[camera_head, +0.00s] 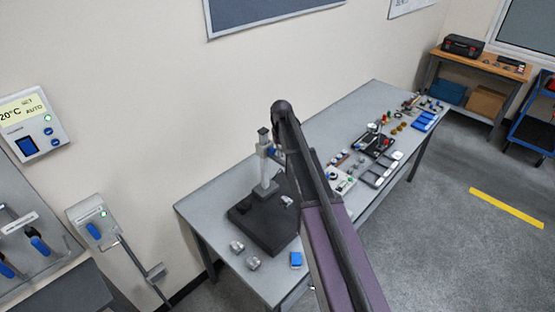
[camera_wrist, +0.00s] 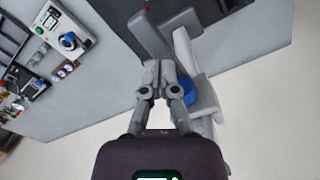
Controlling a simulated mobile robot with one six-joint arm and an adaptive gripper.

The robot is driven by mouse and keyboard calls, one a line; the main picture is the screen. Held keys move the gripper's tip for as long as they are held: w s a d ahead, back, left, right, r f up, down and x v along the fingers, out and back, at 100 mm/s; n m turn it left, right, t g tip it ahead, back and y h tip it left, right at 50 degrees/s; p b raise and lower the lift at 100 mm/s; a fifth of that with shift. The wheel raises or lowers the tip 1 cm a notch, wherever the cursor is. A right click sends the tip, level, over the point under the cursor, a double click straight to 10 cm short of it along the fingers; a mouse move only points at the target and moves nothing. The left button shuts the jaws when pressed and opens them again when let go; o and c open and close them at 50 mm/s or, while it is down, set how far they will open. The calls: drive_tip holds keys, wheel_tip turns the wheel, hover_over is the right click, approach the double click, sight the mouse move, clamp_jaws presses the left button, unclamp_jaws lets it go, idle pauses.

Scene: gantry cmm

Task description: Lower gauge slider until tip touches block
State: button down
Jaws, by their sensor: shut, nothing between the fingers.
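The gauge stand has a black base (camera_head: 262,222) and a light upright column (camera_head: 265,172) on the near part of the long table. Its slider, with blue on it (camera_head: 267,151), sits high on the column. A small light block (camera_head: 287,200) rests on the base, below and right of the slider. In the wrist view my gripper (camera_wrist: 160,66) is shut and empty, its fingertips close beside the slider's grey parts and blue knob (camera_wrist: 188,86). I cannot tell whether they touch. My arm hides the gripper's tips in the head view, and the gauge tip is not clear.
Two metal pieces (camera_head: 245,252) and a blue item (camera_head: 296,260) lie near the table's front edge. Trays, tools and small parts (camera_head: 378,145) cover the table's far side. A wall stands behind the table, and open floor (camera_head: 450,240) lies to the right.

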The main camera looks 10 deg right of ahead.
wheel_tip(320, 180, down, 15)
drive_tip(key=b, duration=1.5)
idle(2.8)
drive_tip(key=shift+f+b, duration=0.6)
drive_tip(key=shift+f, duration=0.1)
idle(1.7)
